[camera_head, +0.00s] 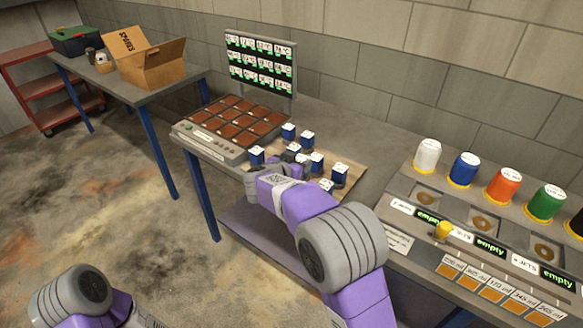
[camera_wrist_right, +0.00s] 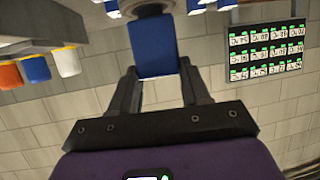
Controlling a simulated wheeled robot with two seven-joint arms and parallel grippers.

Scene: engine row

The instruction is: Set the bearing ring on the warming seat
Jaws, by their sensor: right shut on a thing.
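The warming plate (camera_head: 232,122) is a grey unit with several brown square seats, left of the blue blocks on the table. My right gripper (camera_head: 262,174) is low at the front of the blocks, partly hidden by its wrist. In the right wrist view, its fingers (camera_wrist_right: 157,85) are shut on a blue block (camera_wrist_right: 157,48). A grey round part (camera_wrist_right: 145,8) shows beyond this block, cut by the frame edge; I cannot tell whether it is the bearing ring. My left arm (camera_head: 75,295) shows at bottom left, but its gripper is out of view.
Several white-topped blue blocks (camera_head: 340,174) stand around the right gripper. A display (camera_head: 262,62) rises behind the plate. At back left, a cardboard box (camera_head: 150,68) stands on another table. The floor at left is clear.

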